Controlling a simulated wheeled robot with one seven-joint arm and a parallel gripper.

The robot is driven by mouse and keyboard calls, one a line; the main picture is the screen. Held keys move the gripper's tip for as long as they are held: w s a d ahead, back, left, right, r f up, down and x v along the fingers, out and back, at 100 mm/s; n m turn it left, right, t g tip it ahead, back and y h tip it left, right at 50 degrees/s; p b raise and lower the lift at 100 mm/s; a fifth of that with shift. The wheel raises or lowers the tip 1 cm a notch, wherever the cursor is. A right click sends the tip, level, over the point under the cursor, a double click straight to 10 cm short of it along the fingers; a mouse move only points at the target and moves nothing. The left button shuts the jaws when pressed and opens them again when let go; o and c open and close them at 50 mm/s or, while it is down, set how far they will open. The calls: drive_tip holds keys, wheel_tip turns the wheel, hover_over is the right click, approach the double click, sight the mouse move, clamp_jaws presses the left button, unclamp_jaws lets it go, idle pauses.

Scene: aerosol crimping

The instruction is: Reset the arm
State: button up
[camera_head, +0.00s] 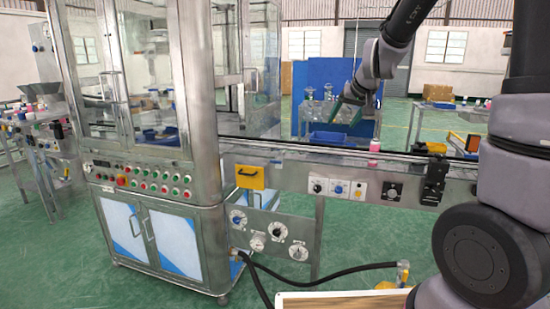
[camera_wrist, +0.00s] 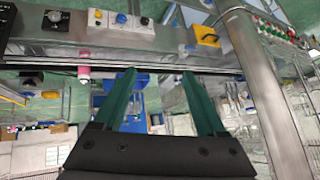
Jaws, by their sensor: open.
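My gripper (camera_head: 344,108) is raised above the conveyor (camera_head: 330,156) in the head view, to the right of the glass-walled machine (camera_head: 150,130). Its two green fingers point down and to the left. In the wrist view my gripper (camera_wrist: 158,74) shows its fingers spread wide apart with nothing between them. My dark arm reaches in from the upper right of the head view.
A pink-topped can (camera_head: 374,147) stands on the conveyor, below and right of my gripper; it also shows in the wrist view (camera_wrist: 84,66). A black device (camera_head: 434,178) is clamped at the conveyor's right. A blue panel (camera_head: 325,78) stands behind.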

drive_tip(key=s+d+r+m, duration=0.1)
drive_tip(key=s+r, duration=0.3)
drive_tip(key=s, duration=0.9)
drive_tip(key=s+d+r+m, duration=0.2)
drive_tip(key=s+r, duration=0.3)
drive_tip(key=s, duration=0.8)
drive_tip(key=shift+s+d+g, duration=0.4)
drive_tip(key=shift+d, duration=0.15)
